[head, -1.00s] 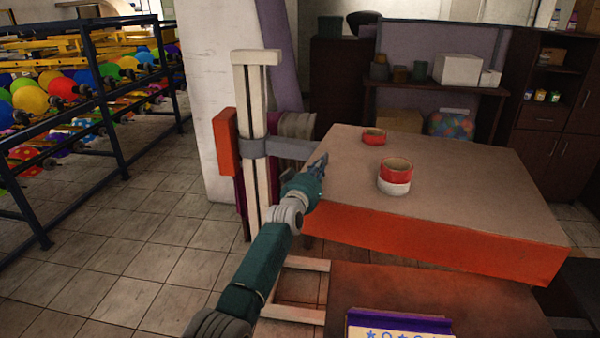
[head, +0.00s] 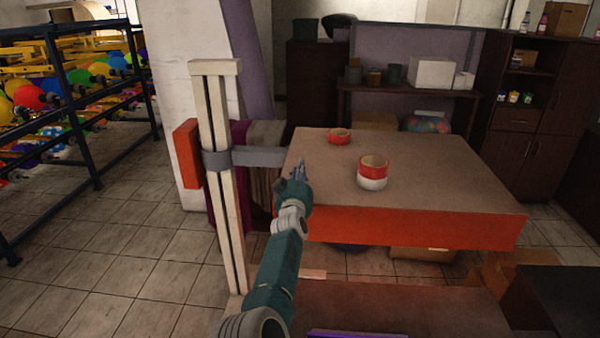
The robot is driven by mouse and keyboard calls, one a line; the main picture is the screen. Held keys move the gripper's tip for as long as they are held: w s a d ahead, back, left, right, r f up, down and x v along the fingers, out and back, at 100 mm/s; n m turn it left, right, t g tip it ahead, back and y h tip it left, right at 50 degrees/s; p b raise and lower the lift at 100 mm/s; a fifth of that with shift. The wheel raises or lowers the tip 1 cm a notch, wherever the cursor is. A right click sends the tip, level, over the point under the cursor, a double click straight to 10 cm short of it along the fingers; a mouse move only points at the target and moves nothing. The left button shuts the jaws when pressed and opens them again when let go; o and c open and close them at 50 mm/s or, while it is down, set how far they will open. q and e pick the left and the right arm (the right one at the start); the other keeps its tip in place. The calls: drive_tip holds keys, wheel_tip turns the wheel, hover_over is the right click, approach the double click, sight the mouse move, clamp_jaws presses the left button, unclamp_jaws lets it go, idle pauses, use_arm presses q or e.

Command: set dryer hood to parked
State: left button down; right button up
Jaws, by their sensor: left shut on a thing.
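The dryer hood (head: 440,180) is a wide slab with a brown top and an orange front side. A grey bracket (head: 255,156) joins it to a pale upright post (head: 217,180) on its left. My left gripper (head: 299,172) is at the hood's near left corner, shut on the hood. The fingertips are small in the head view, and the exact spot they grip is hard to see. My right gripper is out of view.
Red and white tape rolls (head: 373,172) and a red roll (head: 339,136) lie on the hood's top. A brown work surface (head: 400,305) lies below in front. Tiled floor (head: 120,245) is clear between rack and post.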

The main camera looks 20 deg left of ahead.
use_arm(q)
drive_tip(key=shift+w+a+r, duration=0.15)
drive_tip(key=shift+r, duration=0.75)
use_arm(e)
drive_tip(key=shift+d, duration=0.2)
use_arm(q)
drive_tip(key=c, duration=1.9)
unclamp_jaws()
drive_tip(key=shift+o, duration=0.7)
drive_tip(key=shift+w+f, duration=0.25)
drive_tip(key=shift+f, duration=0.05)
drive_tip(key=shift+w+d+f, duration=0.2)
drive_tip(key=shift+w+f, duration=0.05)
drive_tip(key=shift+f, duration=0.15)
drive_tip(key=shift+s+r, duration=0.2)
drive_tip(key=shift+r, duration=0.25)
wheel_tip(320, 180, up, 9)
drive_tip(key=shift+w+r, duration=0.1)
drive_tip(key=shift+w, duration=0.05)
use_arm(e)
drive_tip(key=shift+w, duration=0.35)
